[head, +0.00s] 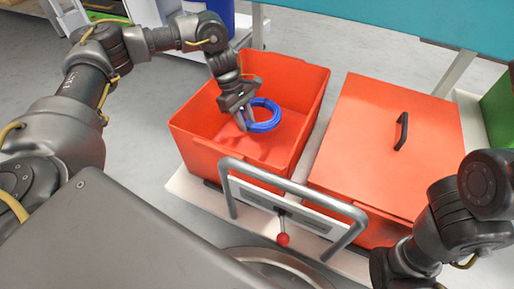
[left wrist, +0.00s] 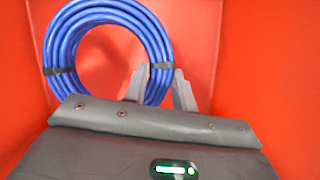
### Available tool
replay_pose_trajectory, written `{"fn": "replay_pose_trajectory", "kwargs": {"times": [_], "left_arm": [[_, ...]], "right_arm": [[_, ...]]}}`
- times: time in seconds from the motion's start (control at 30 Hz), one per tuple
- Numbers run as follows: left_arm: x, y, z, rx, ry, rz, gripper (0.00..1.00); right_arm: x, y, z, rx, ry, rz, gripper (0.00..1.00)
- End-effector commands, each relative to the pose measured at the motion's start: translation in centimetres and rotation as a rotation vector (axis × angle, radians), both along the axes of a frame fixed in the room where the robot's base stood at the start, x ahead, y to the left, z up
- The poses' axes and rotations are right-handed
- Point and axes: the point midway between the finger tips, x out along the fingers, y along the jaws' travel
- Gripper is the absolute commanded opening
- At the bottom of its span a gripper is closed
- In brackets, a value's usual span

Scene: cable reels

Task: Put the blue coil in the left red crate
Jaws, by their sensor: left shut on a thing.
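The left red crate (head: 200,145) is open at the top and stands on a white cart. My left gripper (head: 246,122) reaches down into this crate. It is shut on the rim of the blue coil (head: 270,123), which hangs within the crate's walls. In the left wrist view the blue coil (left wrist: 155,45) with dark ties has its side between the fingers (left wrist: 158,85), with red walls around. I cannot tell whether the coil touches the crate floor. My right gripper is out of view; only part of my right arm shows at lower right.
A second red crate with a closed lid (head: 375,140) and black handle (head: 401,131) stands to the right. A grey metal cart handle (head: 290,187) with a red knob (head: 283,239) is in front. A blue container (head: 222,12) stands behind the left crate.

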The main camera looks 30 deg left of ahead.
Motion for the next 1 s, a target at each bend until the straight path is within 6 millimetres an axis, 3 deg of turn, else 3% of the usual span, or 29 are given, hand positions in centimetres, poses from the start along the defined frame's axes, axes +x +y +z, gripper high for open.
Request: {"fn": "replay_pose_trajectory", "kwargs": {"times": [0.17,0.5,0.73,1.0], "left_arm": [[0.1,0.0,-0.5,-0.001,-0.002,-0.001,0.00],[0.0,0.0,-6.1,0.000,-0.001,0.001,0.00],[0.0,0.0,-6.6,-0.001,-0.002,0.001,0.00],[0.0,0.0,-10.1,-0.001,0.000,0.001,0.00]], "right_arm": [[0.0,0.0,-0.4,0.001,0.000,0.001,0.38],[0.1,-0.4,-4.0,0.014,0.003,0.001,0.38],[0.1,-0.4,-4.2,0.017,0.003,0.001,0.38],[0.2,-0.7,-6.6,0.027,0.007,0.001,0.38]]}}
